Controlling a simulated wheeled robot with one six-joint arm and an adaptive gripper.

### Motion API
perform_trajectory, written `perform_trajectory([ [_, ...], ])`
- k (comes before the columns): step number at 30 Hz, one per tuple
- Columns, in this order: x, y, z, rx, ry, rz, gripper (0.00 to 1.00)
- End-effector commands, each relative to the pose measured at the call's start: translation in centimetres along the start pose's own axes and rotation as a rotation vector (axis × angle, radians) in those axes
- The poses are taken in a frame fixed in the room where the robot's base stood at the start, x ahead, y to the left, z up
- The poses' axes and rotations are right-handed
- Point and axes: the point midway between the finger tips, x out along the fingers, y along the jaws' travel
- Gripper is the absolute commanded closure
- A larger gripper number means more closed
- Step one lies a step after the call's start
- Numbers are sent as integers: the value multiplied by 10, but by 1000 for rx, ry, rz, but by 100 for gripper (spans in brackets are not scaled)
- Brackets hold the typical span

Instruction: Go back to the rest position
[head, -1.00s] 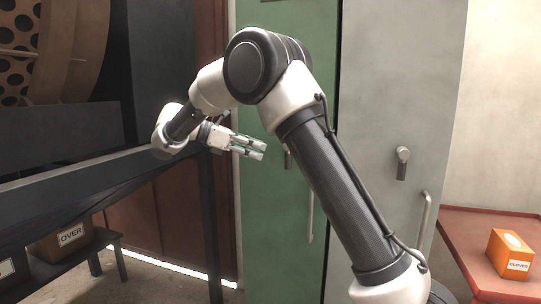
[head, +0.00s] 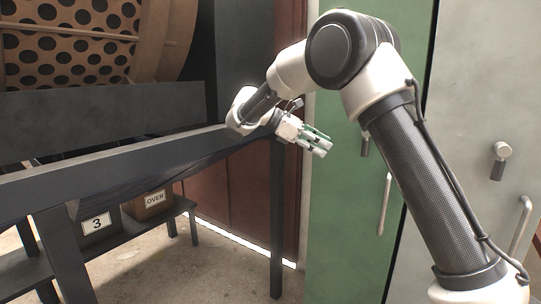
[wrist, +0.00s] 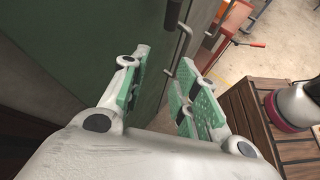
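My gripper (head: 322,143) hangs at the end of my folded arm in the head view, in front of the green cabinet door and just right of the dark frame. In the wrist view my gripper (wrist: 165,85) shows two fingers with green pads. The fingers stand apart with a clear gap. Nothing is held between them. My arm's elbow is raised high and its forearm bends down to the left.
The perforated drum (head: 70,45) stands at upper left above a dark frame rail (head: 110,165). Bins marked 3 (head: 97,225) and OVER (head: 153,203) sit on a low shelf. A green cabinet (head: 340,220) and a grey cabinet (head: 475,110) stand at right.

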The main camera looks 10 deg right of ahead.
Motion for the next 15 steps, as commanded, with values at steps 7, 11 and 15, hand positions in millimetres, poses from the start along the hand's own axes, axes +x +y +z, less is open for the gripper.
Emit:
perform_trajectory([
  [7, 52, -70, -39, 228, 303, -143, 70],
  [11, 74, -109, -27, 393, 450, -253, 70],
  [15, 96, -159, -4, 613, 613, -393, 70],
])
